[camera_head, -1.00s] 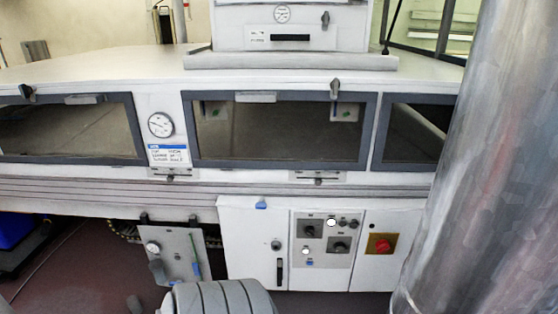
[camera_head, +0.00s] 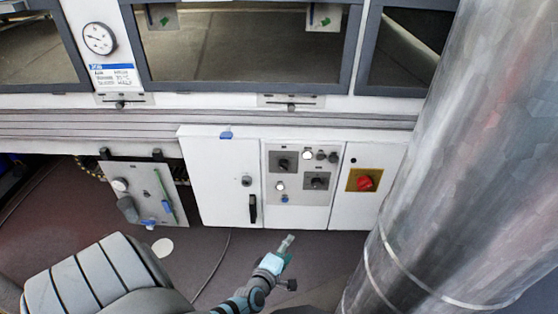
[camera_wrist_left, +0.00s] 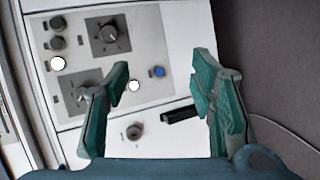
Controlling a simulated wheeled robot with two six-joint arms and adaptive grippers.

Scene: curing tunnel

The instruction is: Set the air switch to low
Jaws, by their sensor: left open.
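The control panel (camera_head: 300,215) on the white cabinet front carries two dark rotary switches on grey plates. The upper-left switch (camera_head: 283,164) and the lower-right switch (camera_head: 317,181) both show in the head view. Their labels are too small to read, so I cannot tell which is the air switch or its setting. My left gripper (camera_head: 287,243) is below the panel in the head view, apart from it. In the left wrist view its teal fingers (camera_wrist_left: 160,68) are spread and empty. There the left finger partly covers the upper-left switch (camera_wrist_left: 80,92); the lower-right switch (camera_wrist_left: 108,35) is clear. My right gripper is not in view.
A red knob on a yellow plate (camera_head: 365,181) sits right of the panel. A black door handle (camera_head: 253,208) is left of it. White lamps and a blue button (camera_head: 284,198) lie near the switches. A large metal duct (camera_head: 440,160) blocks the right side.

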